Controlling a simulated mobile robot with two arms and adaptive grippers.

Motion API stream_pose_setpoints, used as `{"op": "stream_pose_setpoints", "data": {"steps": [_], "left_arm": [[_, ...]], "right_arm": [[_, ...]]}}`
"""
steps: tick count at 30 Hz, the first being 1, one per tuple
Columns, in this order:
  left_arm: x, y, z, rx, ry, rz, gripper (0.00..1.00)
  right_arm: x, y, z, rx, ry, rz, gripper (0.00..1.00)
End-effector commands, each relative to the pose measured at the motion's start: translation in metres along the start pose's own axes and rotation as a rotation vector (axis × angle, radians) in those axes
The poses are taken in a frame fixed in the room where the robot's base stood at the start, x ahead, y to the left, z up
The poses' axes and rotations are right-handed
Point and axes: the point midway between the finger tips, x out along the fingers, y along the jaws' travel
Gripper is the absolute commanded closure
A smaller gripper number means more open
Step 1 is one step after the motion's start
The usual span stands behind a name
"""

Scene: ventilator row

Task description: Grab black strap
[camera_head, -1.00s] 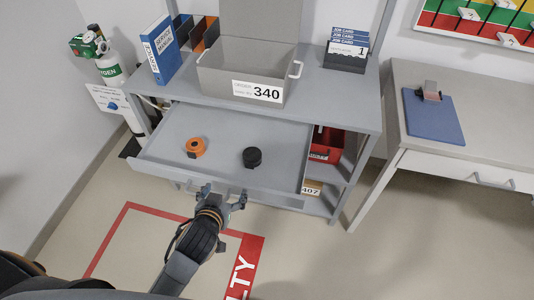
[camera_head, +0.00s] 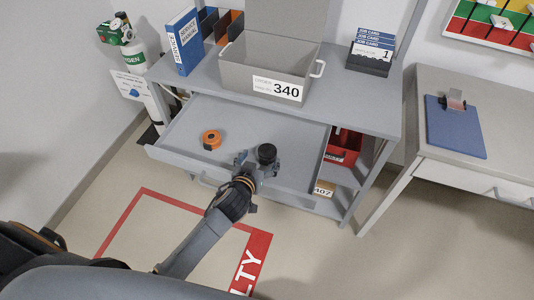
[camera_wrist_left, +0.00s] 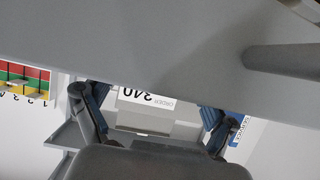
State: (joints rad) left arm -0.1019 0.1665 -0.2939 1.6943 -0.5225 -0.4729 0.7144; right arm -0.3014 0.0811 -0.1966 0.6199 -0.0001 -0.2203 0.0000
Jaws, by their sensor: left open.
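The black strap (camera_head: 267,153) is a small dark roll in the open drawer (camera_head: 185,140), right of the orange strap roll (camera_head: 211,139). My left gripper (camera_head: 258,163) is open at the near side of the black strap, over the front part of the drawer. Its fingers overlap the lower edge of the strap in the head view, and I cannot tell whether they touch it. In the left wrist view the open fingers (camera_wrist_left: 150,112) show, but the strap does not. My right gripper is not in view.
A grey box (camera_head: 245,72) labelled 340 and a blue binder (camera_head: 185,42) stand on the bench above the drawer. A red bin (camera_head: 343,147) sits on the shelf at right. A table with a blue clipboard (camera_head: 455,128) stands further right.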

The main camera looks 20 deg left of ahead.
Motion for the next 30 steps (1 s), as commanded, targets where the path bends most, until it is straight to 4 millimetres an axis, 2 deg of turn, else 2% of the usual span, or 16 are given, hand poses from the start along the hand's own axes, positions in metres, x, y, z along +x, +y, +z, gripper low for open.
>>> {"op": "stream_pose_setpoints", "data": {"steps": [4,13,23,30], "left_arm": [[0.010,0.002,-0.002,0.000,0.001,0.001,0.15],[0.048,0.007,-0.002,0.000,0.001,0.001,0.15],[0.053,0.006,-0.002,-0.001,0.000,0.001,0.15],[0.053,0.006,-0.002,-0.001,-0.001,0.001,0.64]], "right_arm": [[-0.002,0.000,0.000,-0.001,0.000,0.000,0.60],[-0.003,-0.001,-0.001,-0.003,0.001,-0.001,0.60],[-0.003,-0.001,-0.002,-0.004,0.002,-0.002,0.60],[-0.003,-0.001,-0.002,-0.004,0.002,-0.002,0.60]]}}
